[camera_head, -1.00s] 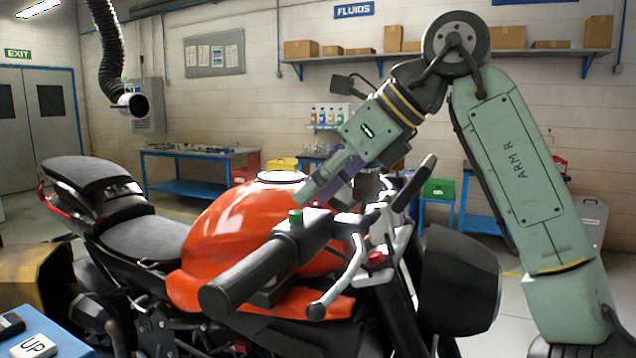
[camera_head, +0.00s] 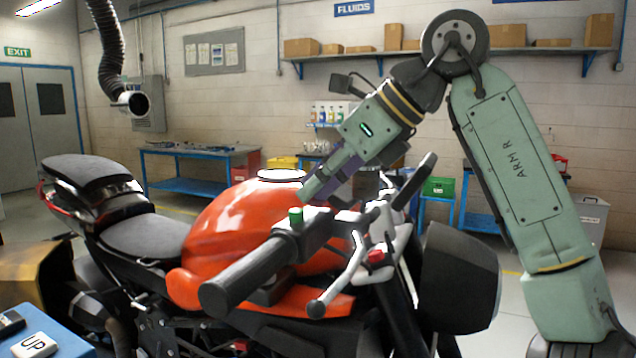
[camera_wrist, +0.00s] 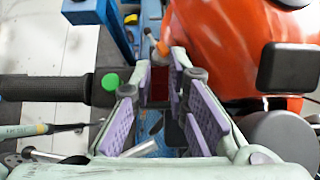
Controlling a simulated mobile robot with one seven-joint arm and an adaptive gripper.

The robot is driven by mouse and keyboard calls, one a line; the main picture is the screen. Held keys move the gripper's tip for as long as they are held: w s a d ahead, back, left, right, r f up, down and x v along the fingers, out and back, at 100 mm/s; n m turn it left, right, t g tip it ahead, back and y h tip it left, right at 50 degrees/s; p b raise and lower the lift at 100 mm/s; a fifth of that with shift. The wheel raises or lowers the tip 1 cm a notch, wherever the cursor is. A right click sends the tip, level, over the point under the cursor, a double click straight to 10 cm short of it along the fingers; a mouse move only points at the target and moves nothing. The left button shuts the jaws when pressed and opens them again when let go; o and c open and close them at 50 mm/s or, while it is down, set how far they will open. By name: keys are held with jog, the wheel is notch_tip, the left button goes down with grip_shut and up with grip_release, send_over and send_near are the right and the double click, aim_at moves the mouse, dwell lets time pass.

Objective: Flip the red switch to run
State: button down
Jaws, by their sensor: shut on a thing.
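The orange-red motorcycle (camera_head: 240,225) stands in the middle of the head view, its near black handlebar grip (camera_head: 250,272) pointing toward me. A green button (camera_head: 296,218) sits on the bar housing; it also shows in the wrist view (camera_wrist: 110,82). My gripper (camera_head: 308,190) reaches down from the upper right to the housing behind the button. In the wrist view its purple pads stand either side of a dark red piece, seemingly the red switch (camera_wrist: 159,89), and my gripper is shut on it. The pads hide most of it, so its position cannot be told.
A red block (camera_head: 376,257) sits on the bar fitting by the silver lever (camera_head: 340,285). The far bar end (camera_head: 421,178) and a mirror (camera_wrist: 288,66) are near my gripper. A blue cart (camera_head: 50,340) is at lower left.

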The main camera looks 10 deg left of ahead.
jog(key=shift+r, duration=0.1)
jog(key=shift+a+h, duration=0.25)
jog(key=shift+h, duration=0.65)
jog(key=shift+w+a+g+h, duration=0.1)
jog(key=shift+a+g+h, duration=0.1)
jog(key=shift+h, duration=0.3)
jog(key=shift+w+a+g+h, duration=0.1)
jog(key=shift+g+h, duration=0.1)
jog(key=shift+h, duration=0.3)
jog(key=c, duration=1.6)
grip_release()
jog(key=shift+s, duration=0.1)
jog(key=shift+o, duration=0.2)
